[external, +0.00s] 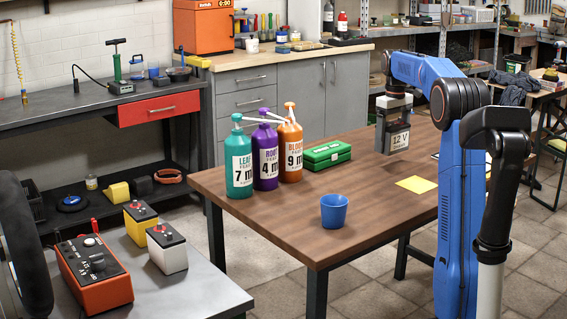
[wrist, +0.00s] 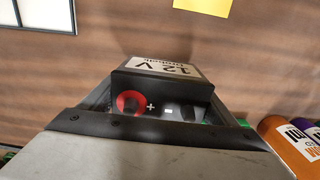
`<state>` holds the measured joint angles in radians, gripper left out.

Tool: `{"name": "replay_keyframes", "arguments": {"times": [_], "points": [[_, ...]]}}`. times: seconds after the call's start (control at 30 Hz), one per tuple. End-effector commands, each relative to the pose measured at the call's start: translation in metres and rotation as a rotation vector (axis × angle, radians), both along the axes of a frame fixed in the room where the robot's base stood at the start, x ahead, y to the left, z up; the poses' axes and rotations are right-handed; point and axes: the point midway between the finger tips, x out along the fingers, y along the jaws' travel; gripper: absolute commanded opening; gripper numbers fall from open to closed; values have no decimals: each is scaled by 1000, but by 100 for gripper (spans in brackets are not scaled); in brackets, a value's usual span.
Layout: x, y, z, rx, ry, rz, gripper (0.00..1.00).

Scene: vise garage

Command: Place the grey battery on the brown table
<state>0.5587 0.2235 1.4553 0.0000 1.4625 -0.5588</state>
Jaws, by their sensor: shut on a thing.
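My gripper (external: 394,102) is shut on the grey battery (external: 393,135), a dark grey block with a white "12 V" label. It holds the battery upright above the far part of the brown table (external: 265,217); a gap to the tabletop seems to show, but its size is hard to tell. In the wrist view the battery (wrist: 165,68) sits between the jaws, its top with a red ring and plus sign facing the camera. The wooden tabletop (wrist: 120,30) shows behind it. The battery's underside is hidden.
Teal, purple and orange (external: 290,146) pump bottles, a green case (external: 327,155) and a blue cup (external: 334,210) stand on the table. A yellow note (external: 416,184) lies near its right side. The table's middle is clear. Other batteries (external: 166,247) stand on a grey bench at lower left.

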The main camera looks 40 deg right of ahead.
Motion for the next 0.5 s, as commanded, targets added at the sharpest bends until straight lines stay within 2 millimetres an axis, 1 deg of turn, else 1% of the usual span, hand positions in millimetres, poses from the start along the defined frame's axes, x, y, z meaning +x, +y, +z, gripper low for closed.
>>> {"name": "replay_keyframes", "arguments": {"times": [0.27, 0.5], "points": [[0, 0, -13, -1, -2, 0, 25], [0, 0, -41, 0, -1, 0, 25]]}}
